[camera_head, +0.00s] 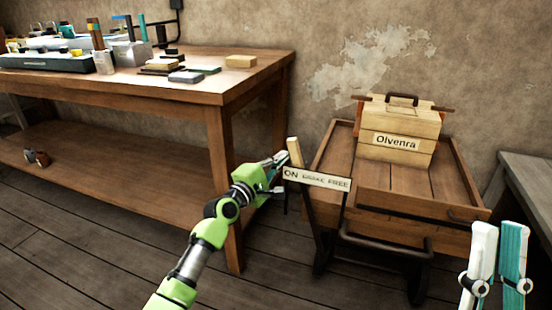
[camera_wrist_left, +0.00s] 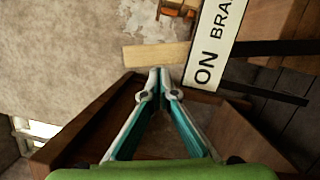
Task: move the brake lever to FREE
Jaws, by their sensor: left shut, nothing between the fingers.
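The brake lever's pale wooden handle (camera_head: 295,152) stands at the ON end of the sign reading ON BRAKE FREE (camera_head: 317,179), at the left front of the cart. My left gripper (camera_head: 283,159) is shut and empty, its fingertips just left of the handle. In the left wrist view the closed fingertips (camera_wrist_left: 160,73) lie right beside the handle (camera_wrist_left: 157,53); I cannot tell whether they touch it. The sign also shows there (camera_wrist_left: 215,45). My right gripper (camera_head: 499,240) is at the bottom right, away from the lever; its finger gap is unclear.
The wooden cart (camera_head: 465,207) carries a crate labelled Olvenra (camera_head: 397,142). A workbench (camera_head: 200,90) with several small items stands at the left, its front leg close to my left arm. A grey bench (camera_head: 530,180) stands at the right edge.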

